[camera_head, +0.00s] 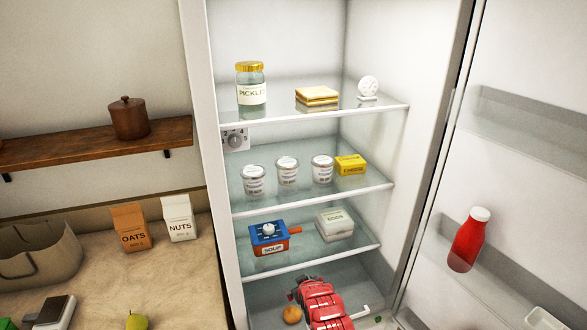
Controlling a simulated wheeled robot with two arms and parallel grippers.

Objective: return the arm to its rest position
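The open fridge fills the middle and right. Its glass shelves (335,198) hold food.
The fridge door (525,170) stands open at the right with a red bottle (468,240). A jar of pickles (251,92) and a sandwich (317,96) are on the top shelf. A counter (175,275) at the left holds oats (131,228), nuts (179,219) and a basket (40,255).

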